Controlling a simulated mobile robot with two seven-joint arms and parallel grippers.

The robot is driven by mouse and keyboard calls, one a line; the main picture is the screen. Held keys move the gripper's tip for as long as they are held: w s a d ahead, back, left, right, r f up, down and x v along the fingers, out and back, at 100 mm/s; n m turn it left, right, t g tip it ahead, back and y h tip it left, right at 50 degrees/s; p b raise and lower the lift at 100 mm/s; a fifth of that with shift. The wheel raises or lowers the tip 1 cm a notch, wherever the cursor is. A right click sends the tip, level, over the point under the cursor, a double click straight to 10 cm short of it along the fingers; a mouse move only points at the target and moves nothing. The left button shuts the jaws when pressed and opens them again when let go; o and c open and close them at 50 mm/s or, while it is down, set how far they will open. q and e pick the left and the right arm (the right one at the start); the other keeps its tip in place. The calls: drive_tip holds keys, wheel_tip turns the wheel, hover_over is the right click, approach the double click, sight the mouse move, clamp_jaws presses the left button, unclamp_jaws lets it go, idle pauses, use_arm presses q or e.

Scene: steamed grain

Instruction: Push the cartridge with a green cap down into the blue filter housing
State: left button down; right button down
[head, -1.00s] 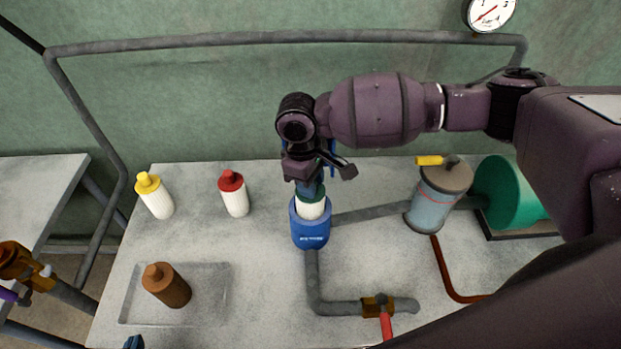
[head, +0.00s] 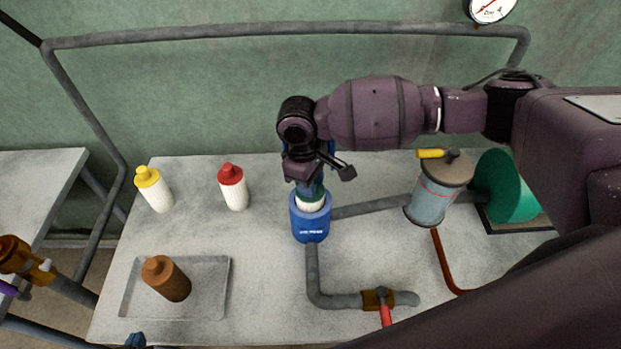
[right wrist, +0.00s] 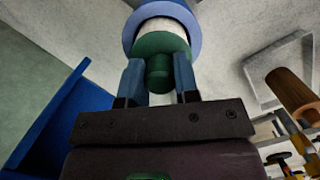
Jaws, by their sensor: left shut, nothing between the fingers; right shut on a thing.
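The blue filter housing (head: 310,229) stands upright on the table. The white cartridge (head: 314,206) sits partly inside it, with only a short white band above the rim. Its green cap (right wrist: 160,43) shows in the right wrist view, above the blue housing rim (right wrist: 129,30). My right gripper (head: 309,188) is above the housing; in the right wrist view its blue fingers (right wrist: 159,76) are shut on the cap's knob. Only the blue tip of my left gripper (head: 136,341) shows at the bottom edge, shut and far from the housing.
A yellow-capped bottle (head: 153,190) and red-capped bottle (head: 234,188) stand at the back left. A brown cartridge (head: 166,278) is in a grey tray (head: 215,297). A grey pipe (head: 313,275) runs from the housing to a red-handled valve (head: 380,299). A glass canister (head: 436,195) stands right.

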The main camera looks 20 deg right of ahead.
drive_tip(key=shift+f, duration=1.45)
drive_tip(key=c, duration=0.8)
unclamp_jaws()
drive_tip(key=shift+r, duration=0.1)
